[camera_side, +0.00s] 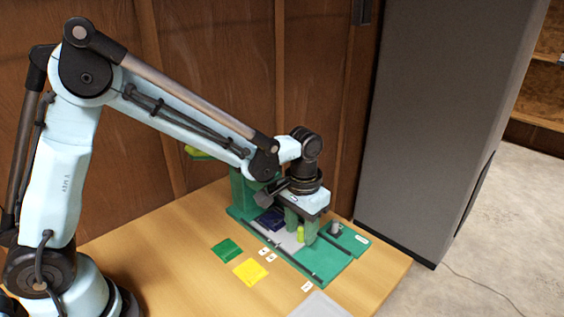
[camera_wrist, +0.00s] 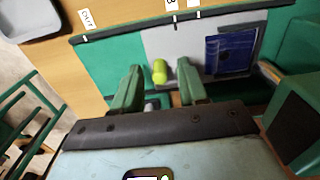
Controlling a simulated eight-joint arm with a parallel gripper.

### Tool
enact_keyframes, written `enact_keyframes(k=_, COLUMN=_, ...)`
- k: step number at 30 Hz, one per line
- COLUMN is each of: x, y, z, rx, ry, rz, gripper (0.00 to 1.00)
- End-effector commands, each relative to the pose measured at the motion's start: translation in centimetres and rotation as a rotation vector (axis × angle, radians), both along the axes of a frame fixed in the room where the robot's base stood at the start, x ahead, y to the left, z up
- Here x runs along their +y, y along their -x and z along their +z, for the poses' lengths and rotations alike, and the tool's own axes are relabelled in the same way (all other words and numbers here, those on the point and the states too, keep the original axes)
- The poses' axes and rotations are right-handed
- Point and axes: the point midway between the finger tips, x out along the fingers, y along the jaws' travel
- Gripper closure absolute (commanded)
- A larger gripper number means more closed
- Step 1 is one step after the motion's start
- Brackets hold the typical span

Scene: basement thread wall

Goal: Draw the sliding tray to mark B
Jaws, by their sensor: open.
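The sliding tray is a light grey plate (camera_side: 286,237) in a green base (camera_side: 318,259); it also shows in the wrist view (camera_wrist: 185,42). A dark blue block (camera_wrist: 234,50) lies on it. A lime-green upright handle (camera_wrist: 160,71) stands at the tray's end and shows in the side view (camera_side: 301,234). My gripper (camera_wrist: 158,88) is open, with one green finger on either side of the handle and visible gaps to it. A white label reading B (camera_wrist: 172,3) lies at the base's edge, beside the tray; another reads OUT (camera_wrist: 87,19).
Green (camera_side: 227,250) and yellow (camera_side: 250,271) pads lie on the wooden table in front of the base. A grey tray (camera_side: 320,305) is at the table's front edge. A small grey cylinder (camera_side: 336,229) stands behind the handle. A tall grey cabinet (camera_side: 430,110) stands at right.

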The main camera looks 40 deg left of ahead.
Motion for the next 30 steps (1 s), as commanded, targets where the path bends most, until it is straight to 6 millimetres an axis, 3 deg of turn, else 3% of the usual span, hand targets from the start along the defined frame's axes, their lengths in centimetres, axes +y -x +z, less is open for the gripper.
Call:
enact_keyframes(k=15, x=0.0, y=0.0, z=5.3, rx=0.0, ry=0.0, rz=0.0, gripper=0.57)
enact_keyframes(k=30, x=0.0, y=0.0, z=6.4, rx=0.0, ry=0.0, rz=0.0, gripper=0.57)
